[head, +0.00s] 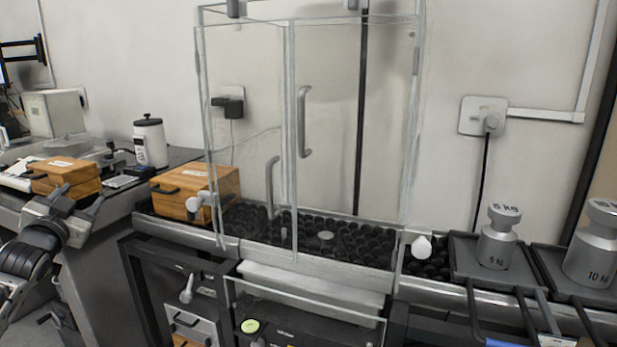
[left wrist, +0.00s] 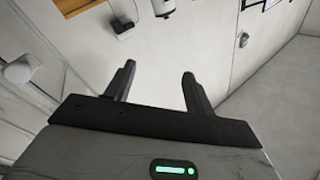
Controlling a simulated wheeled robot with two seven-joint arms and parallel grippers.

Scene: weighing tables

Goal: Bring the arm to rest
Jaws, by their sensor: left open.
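My left gripper (head: 72,203) is at the left of the head view, in front of the left table and its wooden boxes. In the left wrist view its two fingers (left wrist: 157,85) stand apart with nothing between them, so it is open and empty. Part of my left arm shows below it at the left edge. My right gripper is in neither view.
A glass enclosure (head: 290,150) with handled doors stands at the centre. Wooden boxes (head: 66,172) and a white bottle (head: 150,142) are at left. A 5 kg weight (head: 497,240) and a 10 kg weight (head: 594,250) stand on trays at right.

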